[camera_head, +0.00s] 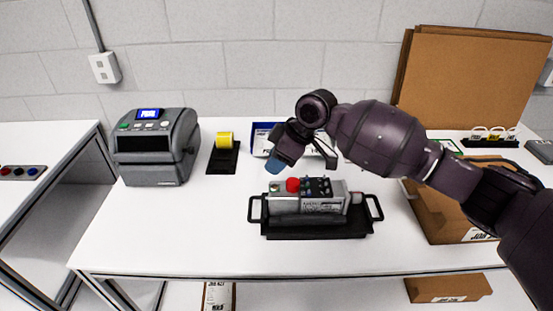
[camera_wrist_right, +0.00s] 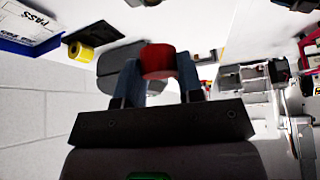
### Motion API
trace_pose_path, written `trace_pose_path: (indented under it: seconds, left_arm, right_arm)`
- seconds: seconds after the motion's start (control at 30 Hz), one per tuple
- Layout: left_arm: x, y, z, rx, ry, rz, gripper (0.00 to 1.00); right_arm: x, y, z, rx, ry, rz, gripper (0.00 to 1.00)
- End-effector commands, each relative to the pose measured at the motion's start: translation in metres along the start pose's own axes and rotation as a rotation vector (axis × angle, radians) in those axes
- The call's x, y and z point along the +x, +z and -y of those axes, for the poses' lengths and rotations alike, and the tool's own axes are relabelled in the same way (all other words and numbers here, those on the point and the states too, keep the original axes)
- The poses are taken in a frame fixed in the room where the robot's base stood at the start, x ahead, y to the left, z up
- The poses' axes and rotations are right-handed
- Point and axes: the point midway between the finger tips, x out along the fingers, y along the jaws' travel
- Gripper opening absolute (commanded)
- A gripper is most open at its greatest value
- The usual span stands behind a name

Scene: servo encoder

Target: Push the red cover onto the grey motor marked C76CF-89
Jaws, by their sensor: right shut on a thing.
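My right gripper (camera_head: 274,166) is above the left end of the black tray, pointing down, with blue fingertips. In the right wrist view, my gripper (camera_wrist_right: 160,75) is shut on the red cover (camera_wrist_right: 158,61), a short red cylinder. The fingers mostly hide this cover in the head view. The grey motor (camera_head: 284,205) lies in the tray, with a white label whose text is too small to read. A round red part (camera_head: 292,184) shows at its top. The held cover is apart from the motor. My left gripper is not in view.
The black tray (camera_head: 316,233) has a handle at each end. A grey label printer (camera_head: 153,165), a yellow roll (camera_head: 224,139) and an open cardboard box (camera_head: 440,225) stand around it. Cardboard sheets (camera_head: 470,80) lean on the wall. The table front is clear.

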Motion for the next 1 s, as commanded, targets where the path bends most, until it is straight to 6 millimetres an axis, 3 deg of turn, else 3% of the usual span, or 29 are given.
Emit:
trace_pose_path:
  seconds: [0.53, 1.0]
  left_arm:
    - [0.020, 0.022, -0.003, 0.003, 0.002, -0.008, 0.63]
    - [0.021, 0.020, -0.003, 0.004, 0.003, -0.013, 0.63]
  right_arm:
    - [0.034, 0.020, -0.001, 0.002, -0.001, 0.001, 0.13]
    - [0.046, 0.027, -0.001, 0.001, 0.000, 0.001, 0.13]
